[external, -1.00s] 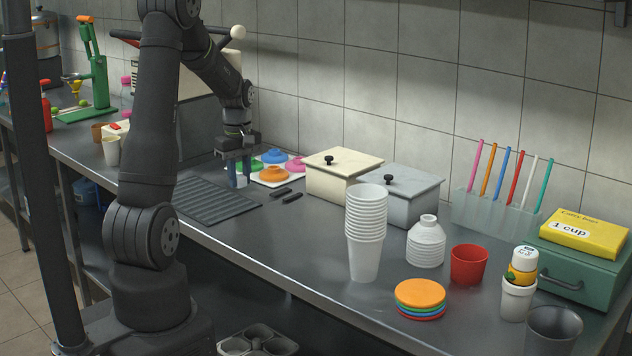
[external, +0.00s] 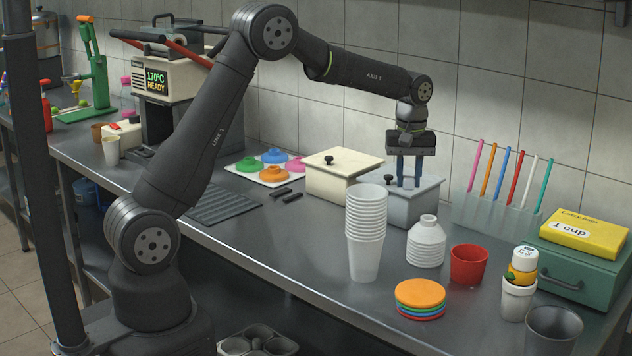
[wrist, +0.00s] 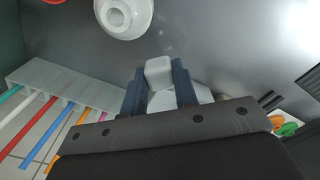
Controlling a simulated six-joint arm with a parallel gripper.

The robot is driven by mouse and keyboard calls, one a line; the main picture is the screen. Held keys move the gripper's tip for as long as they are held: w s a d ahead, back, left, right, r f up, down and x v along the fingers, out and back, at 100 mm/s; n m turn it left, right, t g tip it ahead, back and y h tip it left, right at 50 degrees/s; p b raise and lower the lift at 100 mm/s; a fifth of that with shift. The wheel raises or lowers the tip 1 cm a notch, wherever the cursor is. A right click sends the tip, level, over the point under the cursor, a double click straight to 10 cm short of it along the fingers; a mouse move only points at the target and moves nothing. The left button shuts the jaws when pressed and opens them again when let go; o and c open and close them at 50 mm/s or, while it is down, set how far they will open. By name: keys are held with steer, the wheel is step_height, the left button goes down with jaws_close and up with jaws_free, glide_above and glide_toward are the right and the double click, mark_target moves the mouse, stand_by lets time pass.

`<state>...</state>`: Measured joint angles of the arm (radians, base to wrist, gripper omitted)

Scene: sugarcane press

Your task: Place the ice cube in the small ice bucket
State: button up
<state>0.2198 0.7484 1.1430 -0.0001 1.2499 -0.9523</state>
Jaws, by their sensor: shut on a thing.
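My gripper (external: 408,184) is above the grey lidded box (external: 416,209), with its two blue fingers pointing down. In the wrist view, my gripper (wrist: 159,82) is shut on a small white block, the ice cube (wrist: 158,71). The cube is hard to make out in the external view. A pale shape, partly hidden by the fingers, shows behind the cube in the wrist view. I cannot tell for certain which container is the small ice bucket; a dark grey open cup (external: 553,329) stands at the front right and a red cup (external: 468,265) stands nearer.
A straw rack (external: 490,213) and green box (external: 585,258) are to the right.

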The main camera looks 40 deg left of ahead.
steer(key=s+d+m, duration=0.2)
steer(key=s+d, duration=0.1)
steer(key=d, duration=0.9)
steer(key=s+d+r+m, duration=0.1)
steer(key=s+d, duration=0.3)
steer(key=d, duration=0.8)
steer(key=s+d+r+m, duration=0.1)
steer(key=s+d+m, duration=0.2)
steer(key=d, duration=0.9)
steer(key=shift+s+d+r, duration=0.15)
steer(key=shift+s+d, duration=0.05)
steer(key=shift+d, duration=0.2)
steer(key=m, duration=0.2)
glide_toward(556, 315)
steer(key=s+d+r, duration=0.1)
steer(key=s+r, duration=0.3)
steer(key=shift+s+d+f, duration=0.1)
steer(key=shift+s+f, duration=0.05)
steer(key=shift+f, duration=2.6)
steer(key=shift+s+d+f, duration=0.1)
steer(key=shift+f, duration=2.6)
